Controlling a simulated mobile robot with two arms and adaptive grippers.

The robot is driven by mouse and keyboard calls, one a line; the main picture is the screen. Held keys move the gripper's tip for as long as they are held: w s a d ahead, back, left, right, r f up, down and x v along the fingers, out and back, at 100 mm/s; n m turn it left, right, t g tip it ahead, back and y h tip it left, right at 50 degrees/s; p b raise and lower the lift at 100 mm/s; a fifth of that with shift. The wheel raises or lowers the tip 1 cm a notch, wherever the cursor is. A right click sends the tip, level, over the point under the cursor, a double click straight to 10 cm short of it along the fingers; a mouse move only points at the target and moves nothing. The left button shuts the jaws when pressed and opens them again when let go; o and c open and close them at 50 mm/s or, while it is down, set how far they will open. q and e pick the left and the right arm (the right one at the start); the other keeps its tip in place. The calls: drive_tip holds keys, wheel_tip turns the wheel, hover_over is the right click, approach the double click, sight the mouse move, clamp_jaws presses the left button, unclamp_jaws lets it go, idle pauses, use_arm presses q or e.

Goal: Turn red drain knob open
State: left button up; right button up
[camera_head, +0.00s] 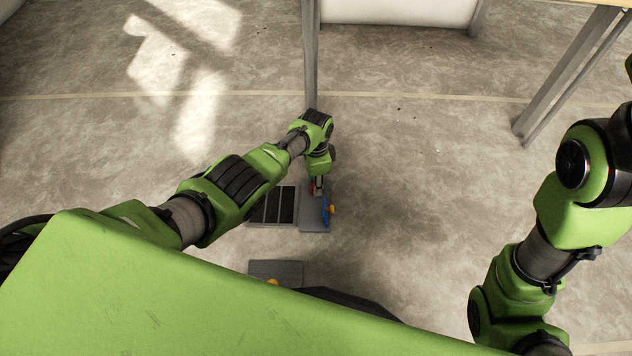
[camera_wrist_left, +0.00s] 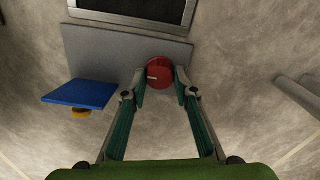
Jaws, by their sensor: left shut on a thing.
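The red drain knob (camera_wrist_left: 159,74) is round with a pale line on its face. It sits at the edge of a grey plate (camera_wrist_left: 110,45) in the left wrist view. My left gripper (camera_wrist_left: 159,80) is shut on the knob, with one fingertip on each side. In the head view the left gripper (camera_head: 317,184) reaches down to the grey unit, and only a bit of red (camera_head: 311,188) shows beside it. My right arm is at the right edge of the head view, but its gripper is not seen.
A blue handle-like part (camera_wrist_left: 80,94) with a yellow piece (camera_wrist_left: 80,113) is beside the knob. A dark-panelled grey unit (camera_head: 272,206) adjoins the plate. A table leg (camera_head: 310,55) stands behind.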

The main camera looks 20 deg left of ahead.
idle(0.3)
use_arm(q)
drive_tip(key=o, duration=1.1)
drive_tip(key=shift+r, duration=0.15)
wheel_tip(320, 180, up, 12)
drive_tip(key=shift+f, duration=0.2)
